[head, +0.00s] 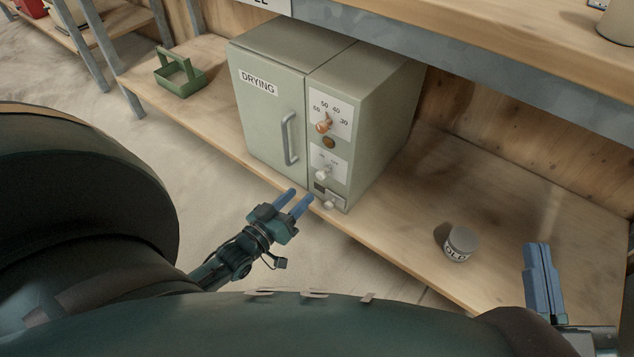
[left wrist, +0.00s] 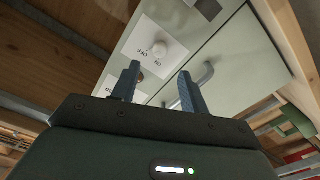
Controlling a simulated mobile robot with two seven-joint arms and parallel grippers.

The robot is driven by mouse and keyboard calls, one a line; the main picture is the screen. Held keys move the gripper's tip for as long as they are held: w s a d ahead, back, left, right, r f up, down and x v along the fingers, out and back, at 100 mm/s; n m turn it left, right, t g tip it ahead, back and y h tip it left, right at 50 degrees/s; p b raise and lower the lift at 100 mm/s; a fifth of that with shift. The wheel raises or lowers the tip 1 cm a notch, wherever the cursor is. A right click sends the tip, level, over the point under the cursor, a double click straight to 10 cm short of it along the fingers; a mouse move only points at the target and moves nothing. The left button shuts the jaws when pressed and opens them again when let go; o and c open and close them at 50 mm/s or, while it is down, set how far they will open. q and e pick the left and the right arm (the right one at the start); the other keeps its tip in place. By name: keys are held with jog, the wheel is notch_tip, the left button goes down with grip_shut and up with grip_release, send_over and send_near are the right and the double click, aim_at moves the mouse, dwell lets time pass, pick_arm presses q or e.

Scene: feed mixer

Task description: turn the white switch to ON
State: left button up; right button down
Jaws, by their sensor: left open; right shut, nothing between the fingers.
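The white switch (head: 323,173) is a small round knob on a white plate on the front of the grey-green DRYING cabinet (head: 270,110). It also shows in the left wrist view (left wrist: 159,50), with ON and OFF lettering beside it, upside down there. I cannot tell which mark it points to. My left gripper (head: 299,196) is open and empty, low in front of the cabinet. In the left wrist view the switch appears just beyond the gap between its fingertips (left wrist: 160,70), apart from them. My right gripper (head: 538,246) is shut and empty at the right.
Above the switch are an orange knob (head: 323,126) on a temperature scale and an amber round part (head: 329,143). Below it sits another pale knob (head: 330,205). A labelled grey jar (head: 461,243) stands on the shelf (head: 400,225). A green carrier (head: 180,77) stands left.

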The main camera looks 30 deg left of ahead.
aim_at(319, 177)
pick_arm(q)
jog(key=w, duration=0.2)
jog(key=w+b, duration=0.1)
jog(key=w, duration=0.1)
jog(key=w+b, duration=0.1)
jog(key=w, duration=0.1)
jog(key=shift+w+d+f, duration=0.15)
jog(key=shift+w+d, duration=0.05)
jog(key=shift+d, duration=0.1)
jog(key=shift+w, duration=0.65)
pick_arm(e)
jog(key=shift+w+d+r+n+t+y, duration=0.15)
jog(key=shift+r+n+t+y, duration=0.1)
jog(key=shift+r+n+y, duration=0.3)
jog(key=shift+w+r+n+t+y, duration=0.15)
jog(key=shift+r+n+t+y, duration=0.25)
jog(key=shift+r, duration=0.3)
jog(key=shift+w+d+r+n+t+y, duration=0.1)
jog(key=shift+w+r+n+t+y, duration=0.05)
jog(key=shift+r+n+y, duration=0.4)
pick_arm(q)
jog(key=shift+c, duration=0.2)
grip_shut()
